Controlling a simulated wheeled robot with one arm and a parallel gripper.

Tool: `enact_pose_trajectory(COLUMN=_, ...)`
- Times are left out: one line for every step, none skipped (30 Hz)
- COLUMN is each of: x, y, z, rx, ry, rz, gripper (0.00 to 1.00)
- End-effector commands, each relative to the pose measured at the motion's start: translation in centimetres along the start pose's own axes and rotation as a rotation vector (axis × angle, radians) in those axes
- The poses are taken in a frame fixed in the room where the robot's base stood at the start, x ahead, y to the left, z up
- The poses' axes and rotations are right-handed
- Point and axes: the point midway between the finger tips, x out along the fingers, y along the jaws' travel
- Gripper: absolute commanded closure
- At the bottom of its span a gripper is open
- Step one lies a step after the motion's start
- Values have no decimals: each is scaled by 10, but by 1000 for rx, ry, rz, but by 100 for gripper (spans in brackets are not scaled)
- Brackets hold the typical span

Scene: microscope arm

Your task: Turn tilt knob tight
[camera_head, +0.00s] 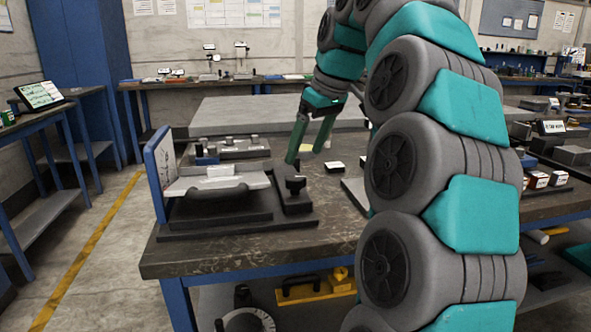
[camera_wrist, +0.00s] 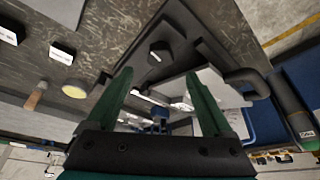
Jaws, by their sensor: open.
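A black knob (camera_head: 295,184) stands upright on a small dark block at the right end of the fixture's dark base (camera_head: 240,224). The label "tilt knob" is not readable on it. What looks like the same knob shows in the wrist view (camera_wrist: 160,52), beyond the fingertips on a dark plate. My gripper (camera_head: 304,157) has green fingers pointing down, just above and slightly behind the knob in the head view. The fingers are spread with nothing between them in the wrist view (camera_wrist: 160,75), and appear apart from the knob.
A light grey block (camera_head: 215,186) with a dark curved handle lies on the fixture. A blue-edged panel (camera_head: 158,168) stands upright at its left. A similar dark fixture (camera_head: 232,148) sits behind. Small white-topped blocks (camera_head: 335,167) lie to the right. The table's front strip is clear.

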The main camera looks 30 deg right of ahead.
Motion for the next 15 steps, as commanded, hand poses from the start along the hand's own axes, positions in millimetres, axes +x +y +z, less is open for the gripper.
enact_pose_trajectory(x=5, y=0, z=0, rx=0, ry=-1, rz=-1, gripper=15)
enact_pose_trajectory(x=8, y=0, z=0, rx=0, ry=0, rz=0, gripper=15)
enact_pose_trajectory(x=12, y=0, z=0, rx=0, ry=0, rz=-1, gripper=15)
enact_pose_trajectory(x=15, y=-1, z=1, rx=0, ry=-2, rz=-2, gripper=15)
enact_pose_trajectory(x=19, y=-1, z=1, rx=0, ry=-4, rz=-3, gripper=15)
enact_pose_trajectory(x=25, y=-1, z=1, rx=0, ry=-4, rz=-3, gripper=15)
enact_pose_trajectory(x=28, y=0, z=0, rx=0, ry=-2, rz=-1, gripper=15)
enact_pose_trajectory(x=31, y=0, z=0, rx=1, ry=-1, rz=-1, gripper=15)
enact_pose_trajectory(x=36, y=-1, z=0, rx=1, ry=-2, rz=-2, gripper=15)
enact_pose_trajectory(x=39, y=-1, z=1, rx=0, ry=-3, rz=-3, gripper=15)
enact_pose_trajectory(x=43, y=-1, z=1, rx=0, ry=-3, rz=-3, gripper=15)
enact_pose_trajectory(x=47, y=-1, z=0, rx=0, ry=-2, rz=-1, gripper=15)
enact_pose_trajectory(x=50, y=0, z=0, rx=1, ry=-1, rz=-1, gripper=15)
enact_pose_trajectory(x=52, y=0, z=0, rx=1, ry=0, rz=0, gripper=15)
enact_pose_trajectory(x=56, y=0, z=0, rx=1, ry=-1, rz=-1, gripper=15)
